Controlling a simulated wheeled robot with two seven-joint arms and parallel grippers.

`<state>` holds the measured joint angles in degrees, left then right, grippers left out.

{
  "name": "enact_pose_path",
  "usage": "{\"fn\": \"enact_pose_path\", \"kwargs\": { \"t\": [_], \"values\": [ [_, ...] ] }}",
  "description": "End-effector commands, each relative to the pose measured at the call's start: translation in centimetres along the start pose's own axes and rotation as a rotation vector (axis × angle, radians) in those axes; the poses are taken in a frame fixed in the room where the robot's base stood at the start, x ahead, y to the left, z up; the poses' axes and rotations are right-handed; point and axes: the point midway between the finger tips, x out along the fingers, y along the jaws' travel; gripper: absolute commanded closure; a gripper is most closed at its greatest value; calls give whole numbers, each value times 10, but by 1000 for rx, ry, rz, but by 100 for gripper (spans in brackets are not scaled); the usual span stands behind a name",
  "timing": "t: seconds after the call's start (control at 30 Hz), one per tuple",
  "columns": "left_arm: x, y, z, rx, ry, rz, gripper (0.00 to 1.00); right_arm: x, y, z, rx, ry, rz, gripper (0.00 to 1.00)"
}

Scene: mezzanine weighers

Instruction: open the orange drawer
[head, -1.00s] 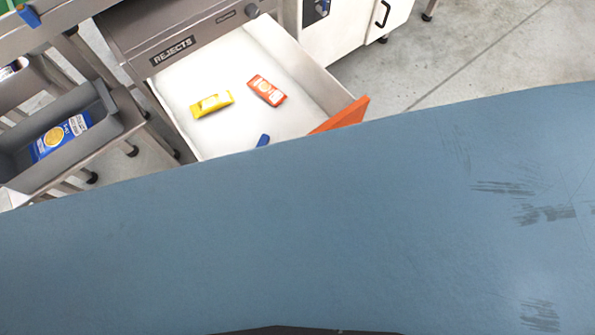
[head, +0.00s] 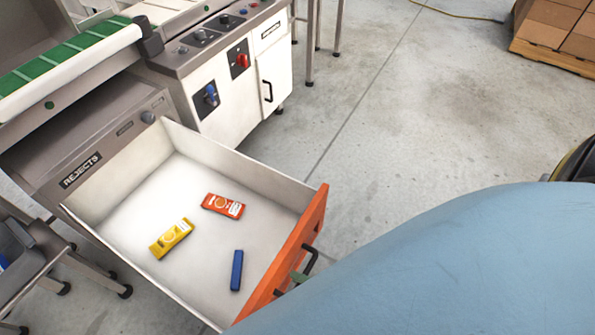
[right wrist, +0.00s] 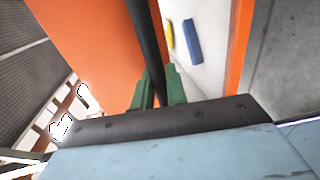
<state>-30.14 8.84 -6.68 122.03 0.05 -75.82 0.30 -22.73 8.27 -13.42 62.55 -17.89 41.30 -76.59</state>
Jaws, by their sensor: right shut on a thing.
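The orange drawer (head: 288,255) stands well out of the steel unit marked REJECTS, its white inside open to view. Its orange front also shows in the right wrist view (right wrist: 85,45). A black bar handle (head: 312,258) is on that front and shows as a dark bar in the right wrist view (right wrist: 146,40). My right gripper (right wrist: 160,88) has its green fingers on both sides of the handle, shut on it. In the head view, only a green fingertip of this gripper (head: 299,277) shows past my blue arm. My left gripper is out of view.
Inside the drawer lie an orange packet (head: 223,206), a yellow packet (head: 171,238) and a blue bar (head: 237,270). A white control cabinet (head: 225,105) stands behind. A grey bin (head: 18,240) is at left.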

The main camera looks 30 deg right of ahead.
Motion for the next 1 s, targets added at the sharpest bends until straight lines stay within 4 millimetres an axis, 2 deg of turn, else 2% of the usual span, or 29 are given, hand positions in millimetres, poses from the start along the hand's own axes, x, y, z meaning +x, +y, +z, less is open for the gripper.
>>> {"fn": "enact_pose_path", "kwargs": {
  "t": [0.37,0.4,0.53,0.83,0.93,1.0],
  "values": [
    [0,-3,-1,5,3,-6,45,-2,-1,-2,0,5,-2,100],
    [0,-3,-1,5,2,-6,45,-2,-1,-2,0,5,-2,84],
    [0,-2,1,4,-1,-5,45,-2,-1,-1,0,4,-1,68],
    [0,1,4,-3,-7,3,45,-3,0,0,-1,2,-1,68],
    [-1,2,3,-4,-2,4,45,-11,0,0,-1,2,-2,68],
    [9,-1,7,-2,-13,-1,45,-22,0,0,0,2,-5,68]
  ]
}}
